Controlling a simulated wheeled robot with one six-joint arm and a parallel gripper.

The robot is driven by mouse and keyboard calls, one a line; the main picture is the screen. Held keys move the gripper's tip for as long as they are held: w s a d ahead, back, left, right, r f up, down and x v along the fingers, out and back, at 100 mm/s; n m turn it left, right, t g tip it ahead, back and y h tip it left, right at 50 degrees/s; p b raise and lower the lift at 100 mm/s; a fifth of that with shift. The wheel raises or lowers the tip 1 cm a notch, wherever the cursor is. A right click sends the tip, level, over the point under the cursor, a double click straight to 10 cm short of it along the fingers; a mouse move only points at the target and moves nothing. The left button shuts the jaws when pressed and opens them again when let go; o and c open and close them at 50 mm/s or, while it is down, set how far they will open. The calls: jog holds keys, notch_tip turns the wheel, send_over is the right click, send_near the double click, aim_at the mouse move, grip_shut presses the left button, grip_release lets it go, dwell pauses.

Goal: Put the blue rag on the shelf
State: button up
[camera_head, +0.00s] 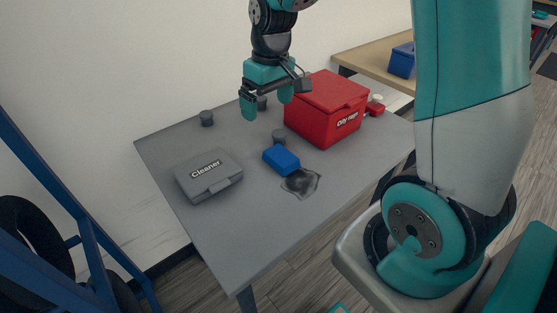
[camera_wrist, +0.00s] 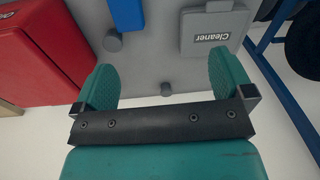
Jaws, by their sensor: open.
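The blue rag (camera_head: 281,159), a small folded-looking blue block, lies on the grey table (camera_head: 222,233) between the grey Cleaner case and the red box. It also shows at the top edge of the wrist view (camera_wrist: 127,15), partly cut off. My gripper (camera_head: 267,101) is open and empty above the back of the table, behind the rag and apart from it. Its two teal fingers are spread in the wrist view (camera_wrist: 165,72). No shelf can be made out for certain.
A grey Cleaner case (camera_head: 209,176), a red box (camera_head: 327,107) and several dark knobs (camera_head: 206,118) stand on the table. A dark stain (camera_head: 301,183) lies beside the rag. A wooden-topped surface (camera_head: 374,62) holds a blue box (camera_head: 402,61). A blue frame (camera_head: 92,262) with tyres stands left.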

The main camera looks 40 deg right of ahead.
jog(key=w+d+f+m, duration=0.1)
jog(key=w+d+f, duration=0.1)
jog(key=d+f, duration=0.3)
send_over(281, 155)
jog(key=shift+h, duration=0.4)
notch_tip(281, 155, down, 9)
jog(key=shift+d+f+p, duration=0.15)
jog(key=shift+f+p, duration=0.05)
jog(key=shift+p, duration=0.2)
jog(key=shift+a+f+p, duration=0.2)
jog(key=shift+f+p, duration=0.35)
jog(key=shift+f, duration=2.65)
jog(key=c, duration=1.1)
jog(key=shift+r, duration=0.15)
notch_tip(281, 155, up, 20)
jog(key=shift+f+b, duration=0.1)
jog(key=shift+b, duration=0.4)
